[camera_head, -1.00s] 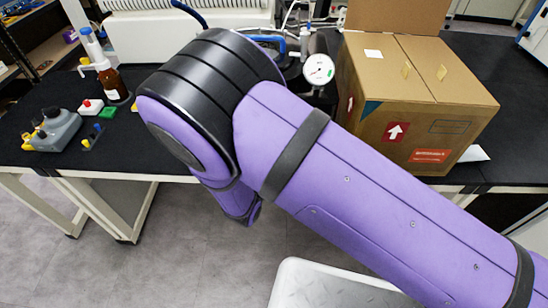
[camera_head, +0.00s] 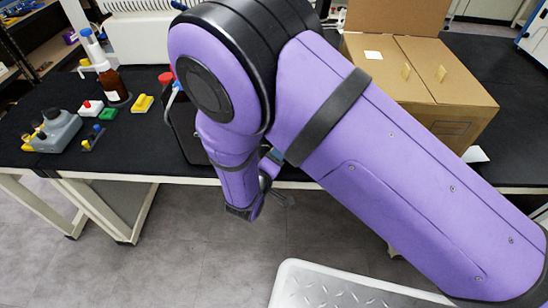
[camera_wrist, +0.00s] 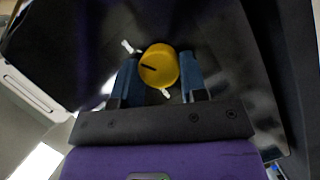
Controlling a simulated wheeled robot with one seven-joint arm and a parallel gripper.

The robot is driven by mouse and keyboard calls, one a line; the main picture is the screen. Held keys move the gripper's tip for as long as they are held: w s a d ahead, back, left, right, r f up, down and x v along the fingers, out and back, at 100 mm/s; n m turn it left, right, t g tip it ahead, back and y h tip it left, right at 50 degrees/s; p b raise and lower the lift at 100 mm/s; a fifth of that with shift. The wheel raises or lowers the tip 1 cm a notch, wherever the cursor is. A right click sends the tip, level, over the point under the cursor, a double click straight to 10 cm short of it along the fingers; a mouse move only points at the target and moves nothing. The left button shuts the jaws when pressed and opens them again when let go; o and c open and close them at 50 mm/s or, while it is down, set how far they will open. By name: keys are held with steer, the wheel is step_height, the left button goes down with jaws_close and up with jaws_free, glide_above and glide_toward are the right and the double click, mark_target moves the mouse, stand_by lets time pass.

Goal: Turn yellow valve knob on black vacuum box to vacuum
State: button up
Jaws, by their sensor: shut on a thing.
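The yellow valve knob (camera_wrist: 159,62) shows in the wrist view, on the dark face of the black vacuum box (camera_wrist: 235,60). It sits between the two blue fingers of my gripper (camera_wrist: 160,80), which is shut on it. A dark mark on the knob points left in the picture. One small white mark lies up and left of the knob, another just below it; I cannot read them. In the head view my arm hides the knob and most of the box; a dark edge of the box (camera_head: 184,128) shows left of my arm.
A cardboard box (camera_head: 440,75) stands on the black bench (camera_head: 520,100) at right. At left are a brown bottle (camera_head: 113,85), a grey device (camera_head: 52,130) and small coloured blocks. A metal-topped platform (camera_head: 340,285) is below. The floor in front is open.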

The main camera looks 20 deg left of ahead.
steer(key=shift+f, duration=0.1)
steer(key=o, duration=0.9)
steer(key=v, duration=1.1)
